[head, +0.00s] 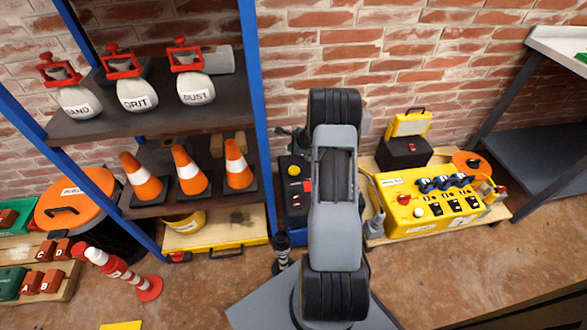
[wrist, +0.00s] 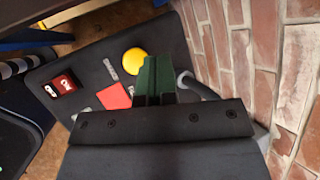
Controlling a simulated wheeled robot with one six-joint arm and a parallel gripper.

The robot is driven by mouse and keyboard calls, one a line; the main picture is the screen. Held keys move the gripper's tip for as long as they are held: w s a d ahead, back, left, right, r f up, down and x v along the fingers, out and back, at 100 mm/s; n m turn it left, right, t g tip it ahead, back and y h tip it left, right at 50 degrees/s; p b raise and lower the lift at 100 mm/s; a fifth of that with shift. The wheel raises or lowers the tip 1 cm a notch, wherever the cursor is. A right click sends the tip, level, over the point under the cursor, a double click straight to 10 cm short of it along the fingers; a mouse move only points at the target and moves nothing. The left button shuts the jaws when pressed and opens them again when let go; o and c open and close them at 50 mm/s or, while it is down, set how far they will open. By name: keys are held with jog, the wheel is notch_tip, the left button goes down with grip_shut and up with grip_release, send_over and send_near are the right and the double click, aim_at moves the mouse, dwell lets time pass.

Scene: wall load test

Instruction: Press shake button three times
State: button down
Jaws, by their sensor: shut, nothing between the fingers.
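A black control box (wrist: 95,95) stands against the brick wall. On its top are a round yellow button (wrist: 135,61), a red square (wrist: 114,96) and a red rocker switch (wrist: 63,84). The small labels are too blurred to read, so I cannot tell which control is marked shake. My gripper (wrist: 156,68) is shut and empty. In the wrist view its green fingertips appear just right of the yellow button; I cannot tell whether they touch anything. In the head view the box's yellow button (head: 294,170) shows, while my arm hides its right part and my gripper.
A blue-framed shelf holds weights (head: 137,95) and traffic cones (head: 189,172) on the left. A yellow control box (head: 425,210) stands to the right of my arm. The front right floor is clear.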

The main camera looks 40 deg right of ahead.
jog(key=b, duration=0.7)
send_near(290, 168)
jog(key=x, duration=0.3)
jog(key=w+x, duration=0.1)
jog(key=x, duration=0.1)
jog(key=shift+w+a+r, duration=0.15)
jog(key=shift+r, duration=0.05)
jog(key=shift+f, duration=0.2)
dwell(1.4)
jog(key=shift+f+b, duration=0.25)
jog(key=shift+b, duration=0.3)
jog(key=shift+f+b, duration=0.8)
jog(key=shift+f, duration=0.05)
dwell(0.7)
jog(key=shift+r, duration=0.2)
jog(key=shift+r+p, duration=0.95)
jog(key=shift+r, duration=0.15)
jog(key=shift+r+p, duration=1.9)
jog(key=shift+r, duration=0.6)
